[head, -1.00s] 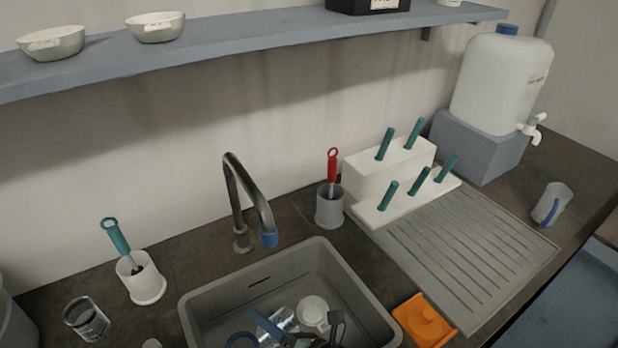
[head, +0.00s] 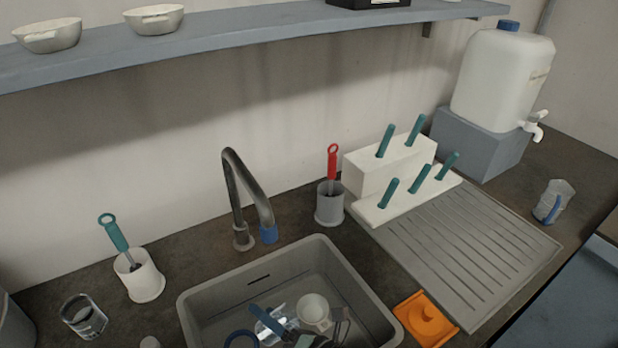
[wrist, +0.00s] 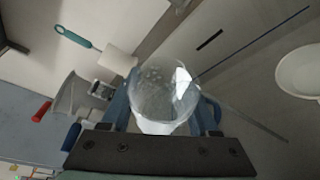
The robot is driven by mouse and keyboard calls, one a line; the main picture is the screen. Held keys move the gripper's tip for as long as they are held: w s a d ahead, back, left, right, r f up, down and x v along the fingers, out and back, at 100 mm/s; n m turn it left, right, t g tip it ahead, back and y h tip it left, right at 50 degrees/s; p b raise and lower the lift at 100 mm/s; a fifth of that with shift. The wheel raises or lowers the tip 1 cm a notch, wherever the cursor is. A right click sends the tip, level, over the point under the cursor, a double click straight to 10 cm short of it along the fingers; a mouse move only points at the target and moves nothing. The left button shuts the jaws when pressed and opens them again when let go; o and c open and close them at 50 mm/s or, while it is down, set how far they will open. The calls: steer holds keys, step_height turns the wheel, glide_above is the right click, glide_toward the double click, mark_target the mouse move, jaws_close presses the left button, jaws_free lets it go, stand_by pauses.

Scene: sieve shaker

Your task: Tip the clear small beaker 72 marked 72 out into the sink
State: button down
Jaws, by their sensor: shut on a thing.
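My gripper (wrist: 165,118) is shut on a clear small beaker (wrist: 163,88), with a blue finger on either side of it in the wrist view. The beaker (head: 268,327) also shows at the bottom of the head view, over the grey sink (head: 208,292). It looks tilted there, but blue fingers and dark gripper parts cover some of it. Pale specks show on or in the beaker in the wrist view; I cannot tell whether it still holds anything. No marking is readable.
A white round vessel (head: 314,309) is in the sink, right of the beaker. The tap (head: 240,195) stands behind the sink. A clear glass (head: 84,316) and a white brush holder (head: 141,277) stand left. An orange object (head: 426,318) and the drainboard (head: 470,250) are right.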

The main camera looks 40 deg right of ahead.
mark_target(282, 309)
steer(key=shift+d+r+m+t+y+b, duration=0.15)
steer(key=shift+r+m+t+y+b, duration=0.35)
steer(key=shift+m+b, duration=0.7)
stand_by(1.0)
steer(key=shift+s+d+r, duration=0.1)
steer(key=shift+r, duration=0.25)
steer(key=shift+s+d+r+m+t+p, duration=0.15)
steer(key=shift+d+r+m+t+p, duration=0.15)
steer(key=shift+r, duration=0.2)
steer(key=shift+s+d+r+m+t+p, duration=0.1)
steer(key=shift+d+r+m+t+p, duration=0.15)
steer(key=shift+r+m+p, duration=0.15)
steer(key=shift+d+r+m+t, duration=0.15)
steer(key=shift+r+m+t, duration=0.2)
steer(key=shift+m, duration=0.35)
stand_by(0.7)
